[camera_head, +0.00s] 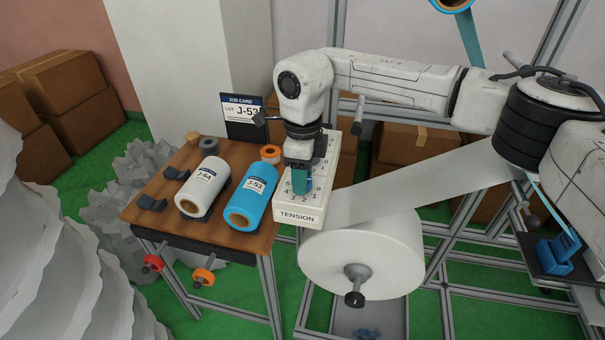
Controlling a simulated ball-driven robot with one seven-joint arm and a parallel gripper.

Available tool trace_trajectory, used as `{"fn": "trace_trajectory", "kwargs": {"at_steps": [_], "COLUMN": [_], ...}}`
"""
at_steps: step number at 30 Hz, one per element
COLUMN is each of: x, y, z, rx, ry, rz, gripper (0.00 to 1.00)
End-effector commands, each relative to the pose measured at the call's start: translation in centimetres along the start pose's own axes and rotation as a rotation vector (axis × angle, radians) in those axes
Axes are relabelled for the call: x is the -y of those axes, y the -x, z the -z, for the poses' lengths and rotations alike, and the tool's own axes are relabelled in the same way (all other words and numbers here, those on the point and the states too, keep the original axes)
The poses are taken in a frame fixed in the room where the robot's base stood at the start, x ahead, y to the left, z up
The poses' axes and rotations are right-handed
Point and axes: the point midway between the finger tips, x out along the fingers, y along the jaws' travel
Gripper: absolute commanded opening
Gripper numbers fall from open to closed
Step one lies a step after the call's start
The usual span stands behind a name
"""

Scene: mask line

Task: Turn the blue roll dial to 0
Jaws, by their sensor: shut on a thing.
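The white tension box (298,215) stands at the right edge of the wooden table, with "TENSION" on its front and numbers on its top. My gripper (300,190) points down at the box's near dial and is shut on the blue roll dial (300,182), which shows as a blue-green piece between the fingers. The gripper hides much of the dial, and I cannot read which number it points to. My arm reaches in from the right above the box.
On the table (165,222) lie a white roll (202,187) marked J-64 and a blue roll (252,197) marked J-53. A job card (243,117) stands behind. A large white roll (365,250) hangs right of the box, its web rising to the right.

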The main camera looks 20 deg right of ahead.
Motion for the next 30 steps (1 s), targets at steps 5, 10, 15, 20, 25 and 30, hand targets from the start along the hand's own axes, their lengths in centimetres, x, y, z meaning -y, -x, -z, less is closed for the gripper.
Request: {"fn": "trace_trajectory", "kwargs": {"at_steps": [5,10,15,20,25,30], "x": [0.1,0.1,0.1,0.0,0.0,0.1], "y": [0.1,0.1,0.1,0.0,0.1,1.8], "z": [0.0,0.0,0.0,0.0,0.0,0.0], "rx": [0.002,0.001,0.0,0.0,0.0,0.0], "ry": [0.001,0.0,0.0,0.0,0.0,0.0], "rz": [0.003,0.003,0.002,0.001,0.001,0.004], "gripper": [0.13,0.47,0.63,0.69,0.69,0.69]}}
